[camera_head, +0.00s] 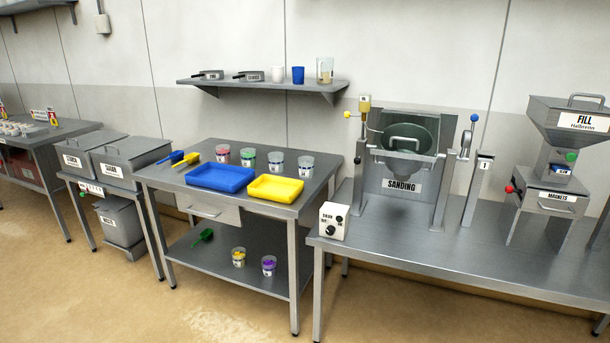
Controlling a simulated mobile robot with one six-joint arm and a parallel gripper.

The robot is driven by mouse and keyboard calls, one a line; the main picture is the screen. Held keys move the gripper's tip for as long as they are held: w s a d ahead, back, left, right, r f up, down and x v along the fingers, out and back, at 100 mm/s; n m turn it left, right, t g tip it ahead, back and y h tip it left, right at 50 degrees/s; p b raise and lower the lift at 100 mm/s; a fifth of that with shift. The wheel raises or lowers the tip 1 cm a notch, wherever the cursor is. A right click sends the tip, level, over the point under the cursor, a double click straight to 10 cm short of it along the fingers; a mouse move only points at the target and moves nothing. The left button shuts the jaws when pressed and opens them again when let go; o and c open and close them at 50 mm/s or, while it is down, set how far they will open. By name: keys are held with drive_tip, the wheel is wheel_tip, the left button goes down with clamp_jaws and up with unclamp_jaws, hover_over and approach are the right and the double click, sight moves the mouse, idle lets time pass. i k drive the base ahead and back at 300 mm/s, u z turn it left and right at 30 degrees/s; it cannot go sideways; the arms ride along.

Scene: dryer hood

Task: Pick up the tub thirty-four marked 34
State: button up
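Several small clear tubs with white labels stand on the middle steel table (325,170). They include a pink-topped tub (222,154), a green-topped tub (248,157) and two paler tubs, one (276,162) left of the other (306,167). A yellow tub (239,257) and a purple tub (269,265) stand on the lower shelf (220,262). The label numbers are too small to read, so I cannot tell which tub is marked 34. My gripper is not in view.
A blue tray (220,178) and a yellow tray (275,189) sit in front of the upper tubs. Blue and yellow scoops lie at left, a green scoop (203,237) below. The sanding machine (405,150) stands on the right bench. Floor in front is clear.

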sight(306, 164)
drive_tip(key=z, duration=0.15)
drive_tip(key=k, duration=0.75)
drive_tip(key=u, duration=1.9)
drive_tip(key=i, duration=2.1)
